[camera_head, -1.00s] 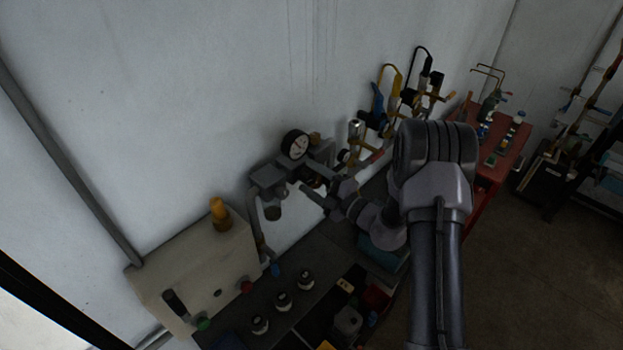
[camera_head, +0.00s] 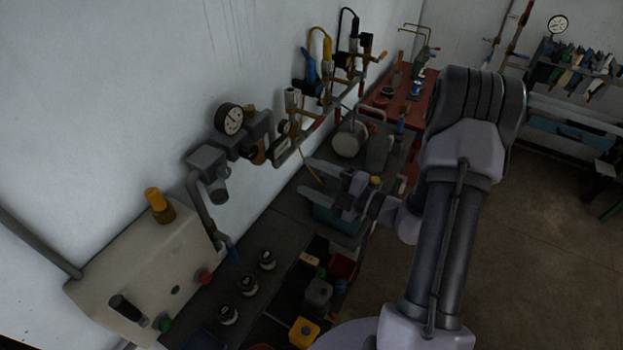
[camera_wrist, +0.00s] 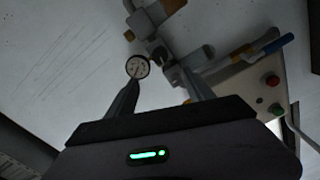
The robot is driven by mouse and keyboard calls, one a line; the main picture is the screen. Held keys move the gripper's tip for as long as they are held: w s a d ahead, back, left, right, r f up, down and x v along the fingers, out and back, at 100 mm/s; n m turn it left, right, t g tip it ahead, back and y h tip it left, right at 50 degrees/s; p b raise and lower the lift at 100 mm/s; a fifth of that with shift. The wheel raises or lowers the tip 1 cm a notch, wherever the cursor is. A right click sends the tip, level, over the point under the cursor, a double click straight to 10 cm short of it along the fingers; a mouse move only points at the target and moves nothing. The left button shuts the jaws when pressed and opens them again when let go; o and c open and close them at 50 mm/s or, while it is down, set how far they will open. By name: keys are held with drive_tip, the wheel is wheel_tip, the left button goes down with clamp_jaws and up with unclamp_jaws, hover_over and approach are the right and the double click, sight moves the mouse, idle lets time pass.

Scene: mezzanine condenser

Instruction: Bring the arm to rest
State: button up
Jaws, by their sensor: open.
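My arm rises from the bottom right of the head view and bends over, and my gripper (camera_head: 318,182) is over the dark bench, close to the piping on the wall. In the wrist view, the two fingers of my gripper (camera_wrist: 160,92) stand apart with nothing between them but the view of the wall. A round pressure gauge (camera_wrist: 137,67) shows beyond the left finger there. The gauge also shows in the head view (camera_head: 229,119), mounted on the wall piping.
A beige control box (camera_head: 140,280) with red and green buttons is at lower left. Black knobs, a yellow block (camera_head: 304,332) and small containers sit on the bench. A red table (camera_head: 398,105) stands behind. Floor at the right (camera_head: 500,260) is open.

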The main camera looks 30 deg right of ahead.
drive_tip(key=s+a+f+n+g+y+b, duration=0.1)
drive_tip(key=s+a+f+n+g+b, duration=0.5)
drive_tip(key=a+n+b, duration=0.5)
drive_tip(key=s+a+f+n+g+b, duration=0.6)
drive_tip(key=n+b, duration=0.3)
drive_tip(key=n, duration=0.4)
drive_tip(key=s+d+f+n+t+h+b, duration=0.1)
drive_tip(key=s+f+n+h+b, duration=0.3)
drive_tip(key=n+b, duration=0.4)
drive_tip(key=s+d+f+n+t+h+b, duration=0.1)
drive_tip(key=s+d+f+n+h+b, duration=0.1)
drive_tip(key=s+f+n+h+b, duration=0.3)
drive_tip(key=f+n+b, duration=0.1)
drive_tip(key=n+b, duration=0.3)
drive_tip(key=n, duration=0.6)
drive_tip(key=shift+s+f+t, duration=0.2)
drive_tip(key=shift+f+t, duration=0.2)
